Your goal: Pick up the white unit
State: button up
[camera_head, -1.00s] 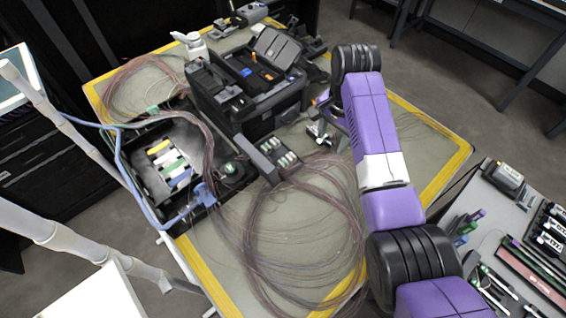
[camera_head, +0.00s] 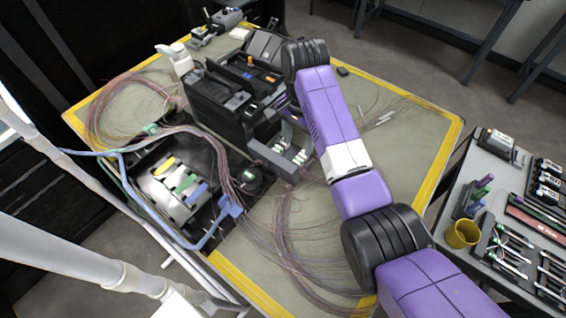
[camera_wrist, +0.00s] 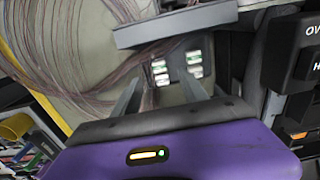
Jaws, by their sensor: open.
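Several small white units with dark green marks sit in a dark grey holder (camera_head: 268,160) in the middle of the table, beside the black splicer case. In the wrist view, two white units (camera_wrist: 194,64) lie to the right and others (camera_wrist: 160,68) to the left, just beyond my fingertips. I cannot tell which one is meant. My gripper (camera_wrist: 162,88) is open and empty, its fingers pointing at the holder. In the head view my arm's end hides most of the gripper.
The black splicer case (camera_head: 222,102) stands close beside the holder. Loose fibre coils (camera_head: 300,230) spread over the table front. A black tray (camera_head: 150,190) with coloured blocks is at left. A side table at right holds tools and a yellow cup (camera_head: 461,234).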

aim_at(297, 162)
jog(key=shift+a, duration=0.25)
jog(key=shift+s+f, duration=0.1)
jog(key=shift+f, duration=0.2)
jog(key=f, duration=0.7)
jog(key=shift+s+d+f+p, duration=0.15)
jog(key=shift+d+p, duration=0.1)
jog(key=shift+p, duration=0.15)
grip_shut()
